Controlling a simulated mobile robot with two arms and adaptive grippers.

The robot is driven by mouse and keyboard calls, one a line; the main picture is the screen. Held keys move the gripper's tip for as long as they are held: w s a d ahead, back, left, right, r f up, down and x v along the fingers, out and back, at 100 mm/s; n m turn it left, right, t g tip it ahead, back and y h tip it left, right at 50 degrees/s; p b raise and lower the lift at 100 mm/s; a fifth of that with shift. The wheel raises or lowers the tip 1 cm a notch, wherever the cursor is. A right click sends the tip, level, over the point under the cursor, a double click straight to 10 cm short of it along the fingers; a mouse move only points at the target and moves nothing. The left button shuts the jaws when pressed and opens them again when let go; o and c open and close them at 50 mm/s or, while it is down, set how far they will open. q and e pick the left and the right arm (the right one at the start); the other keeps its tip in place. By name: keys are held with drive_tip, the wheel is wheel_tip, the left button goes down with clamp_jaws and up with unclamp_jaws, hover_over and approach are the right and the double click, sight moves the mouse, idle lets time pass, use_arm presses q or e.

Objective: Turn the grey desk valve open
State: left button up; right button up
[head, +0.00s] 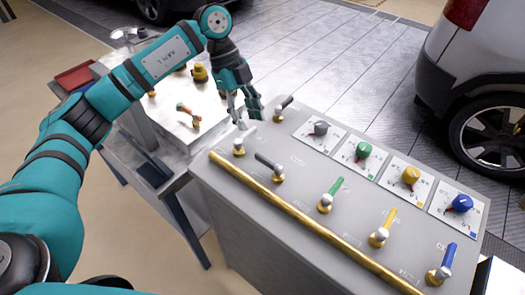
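The desk (300,187) is a grey console with a row of lever valves along its front. The grey desk valve (270,167) has a dark grey lever that slants up and left from its brass base. A grey knob (320,128) sits on a white dial plate behind it. My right gripper is out of view.
Green (331,193), yellow (383,229) and blue (442,264) lever valves continue to the right. A black-levered valve (281,112) stands beside my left gripper. A brass rail (300,220) runs along the front edge. A metal bench (180,135) stands left; a car (485,80) is behind.

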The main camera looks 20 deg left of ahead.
sight(263, 157)
use_arm(q)
drive_tip(key=p+x, duration=0.2)
drive_tip(key=x, duration=0.9)
drive_tip(key=shift+d+f, duration=0.2)
drive_tip(key=shift+f, duration=0.1)
drive_tip(key=shift+c, duration=0.3)
clamp_jaws()
